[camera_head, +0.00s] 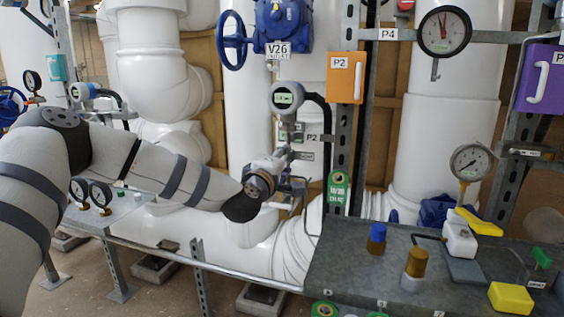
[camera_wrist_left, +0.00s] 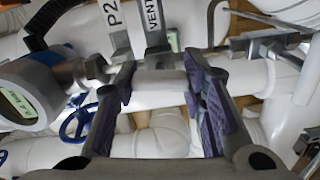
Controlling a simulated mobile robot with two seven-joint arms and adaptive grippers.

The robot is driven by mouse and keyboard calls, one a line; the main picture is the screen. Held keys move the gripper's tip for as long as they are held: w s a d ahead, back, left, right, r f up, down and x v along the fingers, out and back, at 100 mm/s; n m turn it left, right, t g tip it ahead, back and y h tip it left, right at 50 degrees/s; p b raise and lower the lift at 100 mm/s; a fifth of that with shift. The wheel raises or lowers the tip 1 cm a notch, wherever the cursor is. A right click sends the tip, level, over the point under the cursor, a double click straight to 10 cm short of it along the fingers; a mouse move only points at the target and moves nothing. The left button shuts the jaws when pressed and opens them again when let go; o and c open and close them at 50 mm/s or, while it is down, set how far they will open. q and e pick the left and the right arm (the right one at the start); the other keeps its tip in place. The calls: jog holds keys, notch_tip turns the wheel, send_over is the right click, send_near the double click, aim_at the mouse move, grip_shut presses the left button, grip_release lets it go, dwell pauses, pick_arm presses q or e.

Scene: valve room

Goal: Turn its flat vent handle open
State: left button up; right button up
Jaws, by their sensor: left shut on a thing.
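The P2 transmitter (camera_head: 286,96) with its lit display hangs in the middle of the head view, above a small metal valve assembly. In the left wrist view its round body (camera_wrist_left: 30,100) is at the left, and the VENT tag (camera_wrist_left: 155,22) is at the top beside a P2 tag. My left gripper (camera_head: 282,160) reaches the valve assembly from the left, below the transmitter. In the wrist view its purple-padded fingers (camera_wrist_left: 160,88) stand on both sides of the pale flat vent handle (camera_wrist_left: 160,78) and are shut on it. Details of the handle are partly hidden. My right gripper is not in view.
An orange P2 box (camera_head: 346,77) and a metal upright (camera_head: 342,140) stand just right of the valve. A grey bench (camera_head: 345,265) with several fittings fills the lower right. A thin tube runs down beside the valve. Large white pipes stand behind.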

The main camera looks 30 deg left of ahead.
pick_arm(q)
jog(key=shift+f+n, duration=0.1)
jog(key=shift+n, duration=0.9)
jog(key=o, duration=1.2)
jog(key=shift+d, duration=0.1)
jog(key=v, duration=1.2)
